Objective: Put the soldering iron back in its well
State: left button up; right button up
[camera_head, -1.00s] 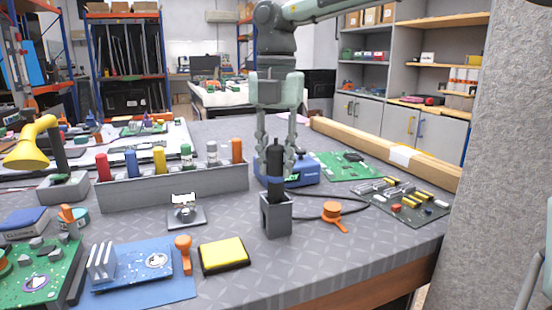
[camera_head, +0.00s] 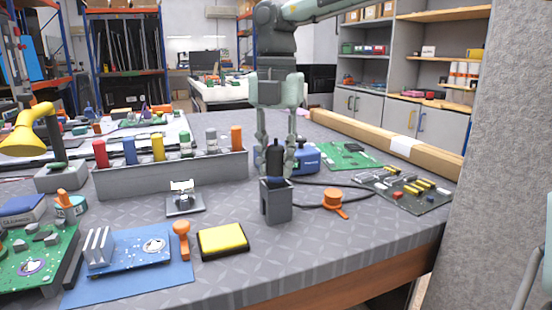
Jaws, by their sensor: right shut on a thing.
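The soldering iron (camera_head: 274,158) has a black handle and stands upright. My right gripper (camera_head: 276,170) comes down from above and is shut on this handle, one finger on each side. The well (camera_head: 277,206) is a small grey upright box directly under the gripper. The lower part of the iron meets the well's top opening, and its tip is hidden. How deep it sits in the well I cannot tell. My left gripper is not in view.
A blue station box (camera_head: 306,158) stands just behind the gripper. A yellow sponge (camera_head: 222,240) lies in front left.

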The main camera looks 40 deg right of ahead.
jog(key=shift+f, duration=0.1)
jog(key=o, duration=1.2)
jog(key=shift+c, duration=0.2)
notch_tip(320, 180, up, 12)
jog(key=shift+r, duration=0.1)
